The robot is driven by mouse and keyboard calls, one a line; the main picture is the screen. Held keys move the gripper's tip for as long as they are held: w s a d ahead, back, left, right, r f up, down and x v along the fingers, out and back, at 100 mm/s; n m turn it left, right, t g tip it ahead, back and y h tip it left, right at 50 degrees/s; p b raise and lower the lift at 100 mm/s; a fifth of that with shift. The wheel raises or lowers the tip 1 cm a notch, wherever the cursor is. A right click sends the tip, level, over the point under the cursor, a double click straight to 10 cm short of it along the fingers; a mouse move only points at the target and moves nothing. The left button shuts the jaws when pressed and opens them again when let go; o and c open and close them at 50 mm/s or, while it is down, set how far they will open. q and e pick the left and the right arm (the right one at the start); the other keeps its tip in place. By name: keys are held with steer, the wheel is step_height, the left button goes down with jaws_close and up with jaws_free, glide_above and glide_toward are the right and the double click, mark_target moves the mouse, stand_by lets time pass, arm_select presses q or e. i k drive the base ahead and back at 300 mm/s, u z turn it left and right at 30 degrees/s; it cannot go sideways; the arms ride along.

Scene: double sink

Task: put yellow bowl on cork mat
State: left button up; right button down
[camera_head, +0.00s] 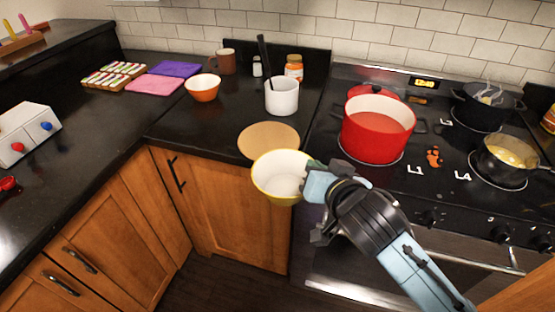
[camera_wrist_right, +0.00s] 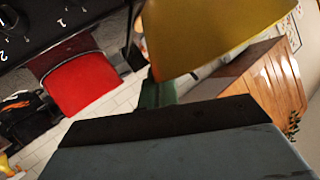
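The yellow bowl (camera_head: 279,185), yellow outside and pale inside, is held in the air in front of the counter edge. My right gripper (camera_head: 308,182) is shut on its right-hand rim. In the right wrist view the bowl's yellow outer wall (camera_wrist_right: 205,35) fills the upper middle, close to the gripper. The round cork mat (camera_head: 268,139) lies on the black counter just behind the bowl. The bowl hides a little of the mat's front edge, and the mat's visible top is bare. My left gripper does not show in either view.
A white crock (camera_head: 282,98) with a black utensil stands behind the mat. An orange bowl (camera_head: 202,88) sits to the left. A large red pot (camera_head: 375,128) is on the stove to the right. The counter left of the mat is clear.

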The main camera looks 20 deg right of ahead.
mark_target(269, 139)
steer(key=u, duration=0.65)
steer(key=i, duration=0.85)
steer(key=z, duration=1.8)
